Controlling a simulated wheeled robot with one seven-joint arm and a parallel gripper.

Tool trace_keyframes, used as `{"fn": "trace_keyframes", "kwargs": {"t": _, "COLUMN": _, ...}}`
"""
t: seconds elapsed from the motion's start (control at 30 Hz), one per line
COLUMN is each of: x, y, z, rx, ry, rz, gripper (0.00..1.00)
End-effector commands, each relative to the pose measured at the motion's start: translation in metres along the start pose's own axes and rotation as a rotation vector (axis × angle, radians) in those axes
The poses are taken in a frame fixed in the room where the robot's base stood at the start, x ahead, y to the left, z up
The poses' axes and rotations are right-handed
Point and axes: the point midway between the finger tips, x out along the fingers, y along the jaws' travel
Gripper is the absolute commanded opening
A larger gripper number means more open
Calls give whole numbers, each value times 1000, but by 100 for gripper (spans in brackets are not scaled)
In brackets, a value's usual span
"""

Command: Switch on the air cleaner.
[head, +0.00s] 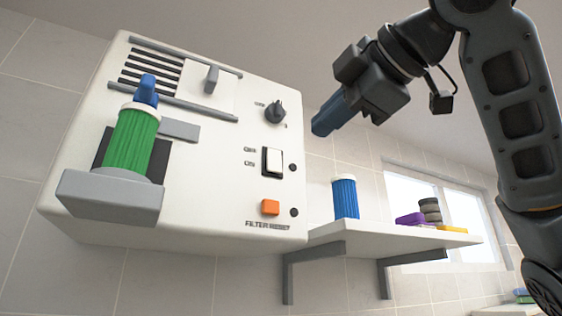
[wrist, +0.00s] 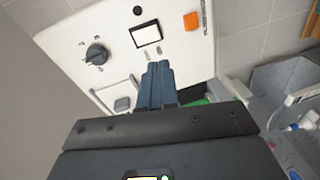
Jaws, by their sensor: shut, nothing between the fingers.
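The air cleaner (head: 200,190) is a white box mounted on the tiled wall. Its front has a white rocker switch (head: 272,161) in a black frame, a dark rotary knob (head: 275,112) above it and an orange button (head: 270,207) below, labelled FILTER RESET. The smaller labels are blurred. My gripper (head: 321,130) is shut and empty, in the air to the right of the knob and apart from the panel. In the wrist view its fingers (wrist: 158,66) point toward the panel, near the rocker switch (wrist: 146,34); the knob (wrist: 96,54) is to their left.
A green canister (head: 130,143) with a blue top stands in a grey holder (head: 110,195) on the panel's left. A slider (head: 211,79) sits at the top. Round dark lamps (head: 293,167) flank switch and button. A wall shelf (head: 390,238) holds a blue canister (head: 345,198) and folded cloths.

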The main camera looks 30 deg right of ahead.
Motion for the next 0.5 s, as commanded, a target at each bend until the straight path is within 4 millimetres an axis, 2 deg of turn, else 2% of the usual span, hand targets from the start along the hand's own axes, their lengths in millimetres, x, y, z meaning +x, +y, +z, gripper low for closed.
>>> {"fn": "trace_keyframes", "kwargs": {"t": 0.2, "x": -19, "y": 7, "z": -10, "rx": -100, "ry": -78, "rz": -7, "gripper": 0}}
{"fn": "trace_keyframes", "kwargs": {"t": 0.5, "x": -23, "y": 8, "z": -11, "rx": -119, "ry": -94, "rz": -10, "gripper": 0}}
